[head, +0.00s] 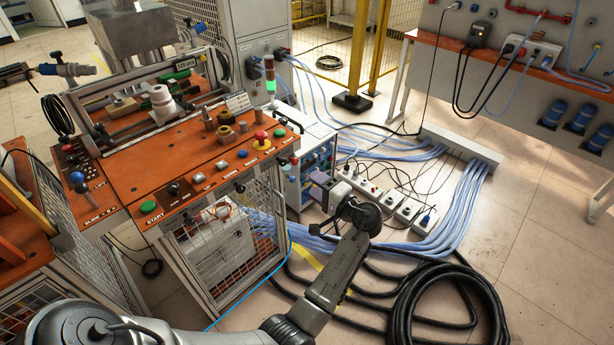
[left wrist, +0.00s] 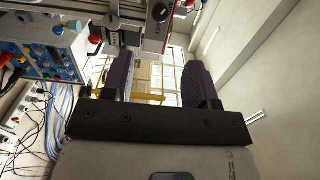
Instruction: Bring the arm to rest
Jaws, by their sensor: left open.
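My left arm (head: 335,270) reaches in from the lower left of the head view. It stretches up and to the right over the floor, in front of the induction heater bench. My left gripper (head: 322,188) is at its far end, to the right of the bench and apart from it. In the left wrist view the two dark fingers of the left gripper (left wrist: 160,80) stand wide apart with nothing held between them. My right arm and right gripper are not in view.
The orange-topped heater bench (head: 150,178) carries buttons, including a green START button (head: 148,207) and a red emergency stop (head: 261,136). A blue-and-white control box (head: 312,165) stands behind the gripper. Power strips (head: 408,209), blue cables and a black hose coil (head: 450,305) lie on the floor.

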